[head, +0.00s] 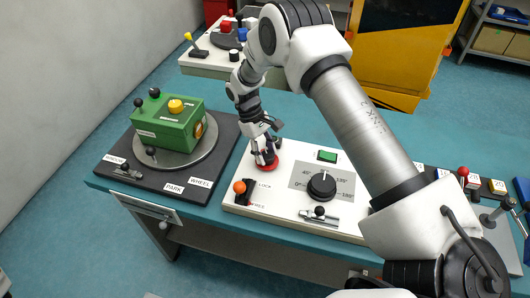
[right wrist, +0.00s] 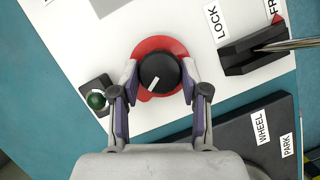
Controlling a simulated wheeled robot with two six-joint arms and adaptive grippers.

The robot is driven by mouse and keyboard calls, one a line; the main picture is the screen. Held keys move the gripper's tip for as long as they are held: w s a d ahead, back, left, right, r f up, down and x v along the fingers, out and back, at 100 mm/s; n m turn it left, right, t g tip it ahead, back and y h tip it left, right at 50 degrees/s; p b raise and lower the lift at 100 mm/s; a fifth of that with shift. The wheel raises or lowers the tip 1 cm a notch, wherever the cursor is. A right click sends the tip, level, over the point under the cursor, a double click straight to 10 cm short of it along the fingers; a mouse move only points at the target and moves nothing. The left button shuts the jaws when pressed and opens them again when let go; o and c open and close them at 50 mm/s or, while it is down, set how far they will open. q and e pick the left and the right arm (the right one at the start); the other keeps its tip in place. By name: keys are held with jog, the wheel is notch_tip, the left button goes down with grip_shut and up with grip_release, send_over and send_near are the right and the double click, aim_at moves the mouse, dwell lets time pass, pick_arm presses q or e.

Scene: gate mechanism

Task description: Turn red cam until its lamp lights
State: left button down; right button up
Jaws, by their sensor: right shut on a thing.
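The red cam (head: 272,167) is a red disc on the white panel (head: 280,205), with a black knob on top. In the right wrist view the red cam (right wrist: 149,43) shows a small lobe at its lower left, and the white mark on its black knob (right wrist: 158,72) points lower left. My right gripper (head: 264,157) is shut on the knob, one finger on each side, as the right wrist view (right wrist: 160,75) shows. A dark green dome (right wrist: 96,100) on a black base, perhaps the lamp, stands beside it and does not look lit. My left gripper is not in view.
An orange-ball lever (head: 240,187) by the LOCK and FREE labels stands close to the cam. A green box (head: 170,125) sits on a dark board at left.

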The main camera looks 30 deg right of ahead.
jog(key=m+y, duration=0.1)
jog(key=m, duration=0.2)
jog(key=shift+d, duration=0.15)
jog(key=shift+s+m+y, duration=0.1)
jog(key=shift+m+y, duration=0.7)
jog(key=shift+m, duration=0.9)
jog(key=o, duration=1.1)
jog(key=shift+o, duration=0.2)
jog(key=v, duration=1.2)
